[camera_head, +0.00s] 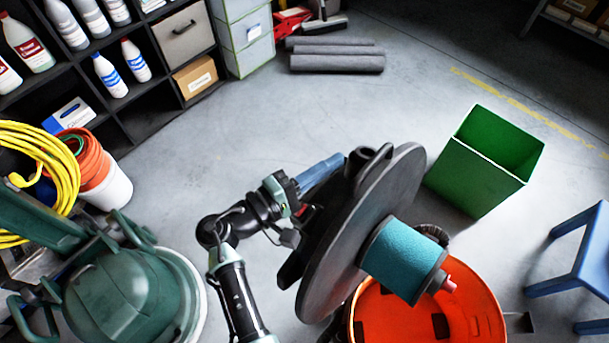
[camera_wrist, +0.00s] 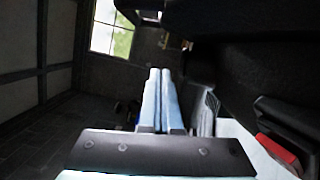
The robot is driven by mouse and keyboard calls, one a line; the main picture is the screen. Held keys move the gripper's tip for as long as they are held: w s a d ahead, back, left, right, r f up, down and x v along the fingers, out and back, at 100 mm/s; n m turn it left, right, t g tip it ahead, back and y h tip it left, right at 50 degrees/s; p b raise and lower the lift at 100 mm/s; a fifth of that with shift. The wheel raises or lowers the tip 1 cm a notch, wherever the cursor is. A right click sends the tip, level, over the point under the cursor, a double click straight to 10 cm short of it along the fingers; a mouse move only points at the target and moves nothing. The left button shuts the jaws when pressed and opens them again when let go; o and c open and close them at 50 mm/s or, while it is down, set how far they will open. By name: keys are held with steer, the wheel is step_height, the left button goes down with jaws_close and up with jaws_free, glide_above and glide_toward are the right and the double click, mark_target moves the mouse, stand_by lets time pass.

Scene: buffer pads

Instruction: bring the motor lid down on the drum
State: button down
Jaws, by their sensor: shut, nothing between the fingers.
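The motor lid (camera_head: 398,178) is a dark grey disc tipped up steeply on edge, with a teal cylindrical filter (camera_head: 402,258) on its underside facing right. The orange drum (camera_head: 484,300) is open below and right of it, partly hidden by the filter. My gripper (camera_head: 338,161) is at the lid's outer, left side near its upper part. Its pale blue fingers (camera_wrist: 161,92) are together with nothing between them. In the wrist view the dark lid (camera_wrist: 265,65) fills the right, with a red switch (camera_wrist: 278,152). I cannot tell whether the fingers touch the lid.
A green open bin (camera_head: 478,165) stands behind the drum, and a blue stool (camera_head: 585,260) is at right. A green machine (camera_head: 130,295) and a bucket with coiled hoses (camera_head: 108,185) are at left. Grey rolls (camera_head: 337,62) lie at the back. The middle floor is clear.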

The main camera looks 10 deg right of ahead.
steer(key=shift+s+d+r+p, duration=0.15)
steer(key=shift+s+d+p, duration=0.15)
steer(key=shift+s+d, duration=0.15)
steer(key=shift+s+d+r+p, duration=0.15)
steer(key=shift+s+d+p, duration=0.15)
steer(key=shift+s, duration=0.25)
steer(key=shift+s+d, duration=0.45)
steer(key=shift+s, duration=0.05)
steer(key=shift+s, duration=0.1)
